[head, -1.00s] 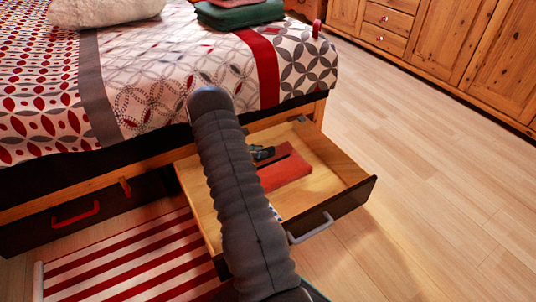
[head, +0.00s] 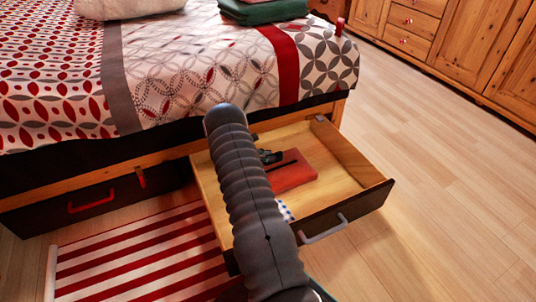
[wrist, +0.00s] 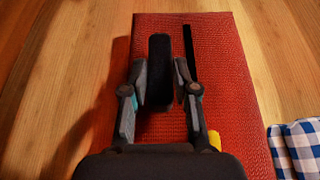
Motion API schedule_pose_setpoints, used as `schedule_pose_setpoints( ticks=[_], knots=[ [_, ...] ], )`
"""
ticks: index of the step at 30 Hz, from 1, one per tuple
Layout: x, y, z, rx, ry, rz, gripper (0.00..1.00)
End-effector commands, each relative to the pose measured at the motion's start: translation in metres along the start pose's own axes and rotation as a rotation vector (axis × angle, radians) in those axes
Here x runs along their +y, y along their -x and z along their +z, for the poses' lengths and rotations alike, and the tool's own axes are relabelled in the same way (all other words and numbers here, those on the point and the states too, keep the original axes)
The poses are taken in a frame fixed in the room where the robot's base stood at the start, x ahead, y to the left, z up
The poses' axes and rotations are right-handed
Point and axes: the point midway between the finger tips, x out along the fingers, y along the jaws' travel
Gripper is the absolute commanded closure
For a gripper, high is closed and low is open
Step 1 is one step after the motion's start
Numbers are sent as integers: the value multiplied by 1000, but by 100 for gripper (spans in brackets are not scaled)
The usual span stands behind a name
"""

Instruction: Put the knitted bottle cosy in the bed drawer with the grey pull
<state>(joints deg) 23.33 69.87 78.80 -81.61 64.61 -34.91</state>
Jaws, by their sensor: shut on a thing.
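My gripper (wrist: 160,85) is shut on a dark, narrow, round-ended thing (wrist: 160,60). I take it to be the knitted bottle cosy, seen edge-on; its knit does not show. In the head view my gripper (head: 268,157) is inside the open bed drawer (head: 352,168), over a red textured book (head: 295,172) with a black band. In the wrist view the held thing is in front of the red book (wrist: 230,90); I cannot tell if it touches it. The drawer's grey pull (head: 323,230) is on its dark front. My arm hides part of the drawer.
A blue-and-white checked cloth (wrist: 298,148) lies right of the book. The drawer's right side has bare wood. A closed drawer with a red pull (head: 92,201) is at left, near a striped rug (head: 140,255). The bed (head: 190,80) stands behind; open floor (head: 440,150) is at right.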

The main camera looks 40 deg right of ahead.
Motion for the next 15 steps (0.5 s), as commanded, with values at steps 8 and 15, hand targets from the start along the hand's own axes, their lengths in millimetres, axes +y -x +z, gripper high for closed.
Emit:
schedule_pose_setpoints(
  ticks=[8, 15],
  knots=[
    [1, 0, 0, -3, -1, 1, 100],
    [0, -1, -2, 0, 0, 0, 46]
  ],
)
